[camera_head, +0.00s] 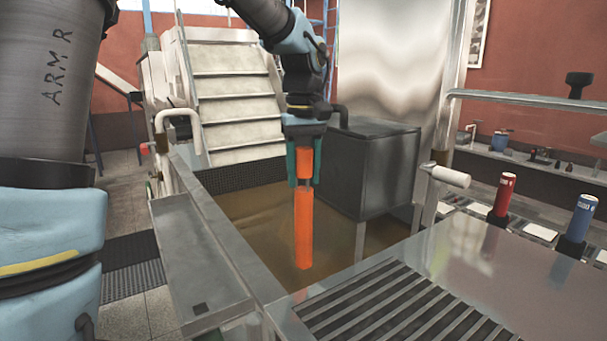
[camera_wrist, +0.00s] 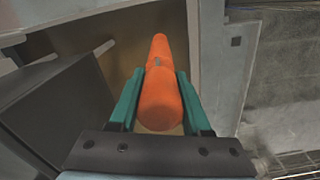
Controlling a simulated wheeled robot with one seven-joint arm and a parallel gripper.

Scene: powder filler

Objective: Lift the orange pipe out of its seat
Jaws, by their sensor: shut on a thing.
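The orange pipe (camera_head: 303,226) hangs upright in the head view, below my gripper (camera_head: 303,166). The green fingers are shut on its upper part, one on each side. In the wrist view the pipe (camera_wrist: 159,97) runs away from the camera between the two green fingers of my gripper (camera_wrist: 160,92). Its lower end shows against the brown floor of a basin (camera_head: 245,208). I cannot tell whether the lower end touches anything. No seat can be made out around it.
A dark grey box on legs (camera_head: 372,165) stands close to the right of the pipe. A steel counter with a slotted grate (camera_head: 385,305) lies in front. A red canister (camera_head: 504,195) and a blue canister (camera_head: 581,220) stand at the right. Metal steps (camera_head: 237,95) rise behind.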

